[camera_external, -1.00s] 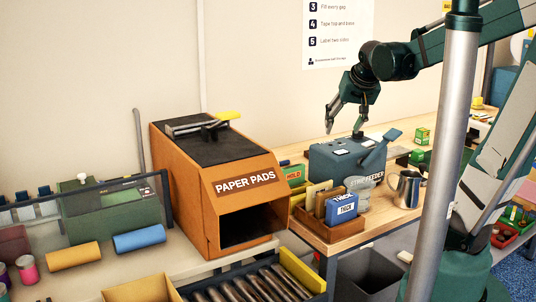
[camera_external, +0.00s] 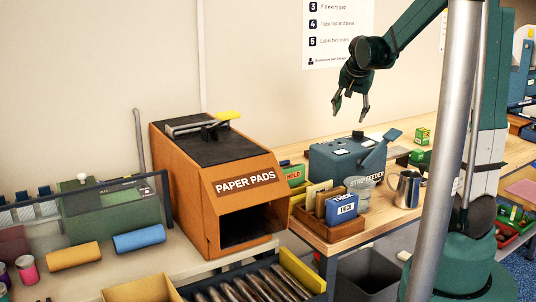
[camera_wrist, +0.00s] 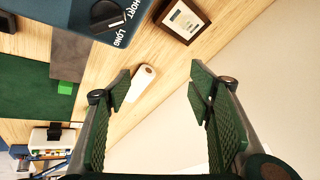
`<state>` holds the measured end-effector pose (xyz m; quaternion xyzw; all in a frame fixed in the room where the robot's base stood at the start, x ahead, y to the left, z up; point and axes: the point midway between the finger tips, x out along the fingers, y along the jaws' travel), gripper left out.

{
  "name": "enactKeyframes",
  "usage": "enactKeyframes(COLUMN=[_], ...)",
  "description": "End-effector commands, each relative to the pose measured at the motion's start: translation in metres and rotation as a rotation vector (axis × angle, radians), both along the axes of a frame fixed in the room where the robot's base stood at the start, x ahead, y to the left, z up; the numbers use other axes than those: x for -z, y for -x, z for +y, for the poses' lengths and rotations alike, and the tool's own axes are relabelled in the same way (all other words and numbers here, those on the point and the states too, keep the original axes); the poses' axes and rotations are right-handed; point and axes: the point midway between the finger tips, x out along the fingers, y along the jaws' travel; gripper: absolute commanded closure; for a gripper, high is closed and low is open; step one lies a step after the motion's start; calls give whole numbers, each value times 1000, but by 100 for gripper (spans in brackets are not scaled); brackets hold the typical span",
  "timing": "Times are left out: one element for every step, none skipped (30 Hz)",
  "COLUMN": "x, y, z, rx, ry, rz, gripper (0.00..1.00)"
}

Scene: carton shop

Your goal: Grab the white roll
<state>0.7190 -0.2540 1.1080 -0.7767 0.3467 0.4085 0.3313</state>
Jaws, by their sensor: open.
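A white, elongated piece (camera_wrist: 142,83) with rounded ends, which looks like the white roll, lies on the wooden bench in the wrist view. It is close to the left finger in that picture, and I cannot tell how far below it is. I do not make it out in the external view. My gripper (camera_external: 350,114) hangs in the air above the bench, near the blue strip feeder, with its fingers pointing down. In the wrist view my gripper (camera_wrist: 160,88) has its fingers wide apart with nothing held between them.
The blue strip feeder (camera_external: 337,164) stands on the bench below my gripper, with its lever raised. In the wrist view a small framed card (camera_wrist: 182,20) lies near the white piece and a green mat (camera_wrist: 35,85) lies left. An orange paper pads box (camera_external: 190,200) stands left.

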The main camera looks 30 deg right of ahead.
Motion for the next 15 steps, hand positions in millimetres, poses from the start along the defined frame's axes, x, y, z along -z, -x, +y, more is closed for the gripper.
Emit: enactKeyframes(x=[1, 3, 6, 8, 10, 13, 15, 18, 21, 24, 27, 30, 33, 36, 40], y=[-7, -10, -14, -17, -20, -25, -28, -31, -34, -37, -40, -44, -47, -49, -52], z=[-10, -16, -23, -28, -34, -41, -46, -52, -59, -65, -71, -78, -84, -89, -97], rx=[25, 40, 60, 76, 90, 111, 126, 142, 162, 178, 193, 212, 229, 243, 265], ry=[-5, -8, -12, -15, -19, -24, -27, -30, -35, -38, -41, -44, -47, -50, -53], rz=[-1, -2, -3, -3, -4, -6, -7, -9, -11, -12, -14, -15, -17, -18, -20], gripper=[48, 48, 48, 48, 48, 48, 48, 48, 48, 48, 48, 48, 48, 48, 48])
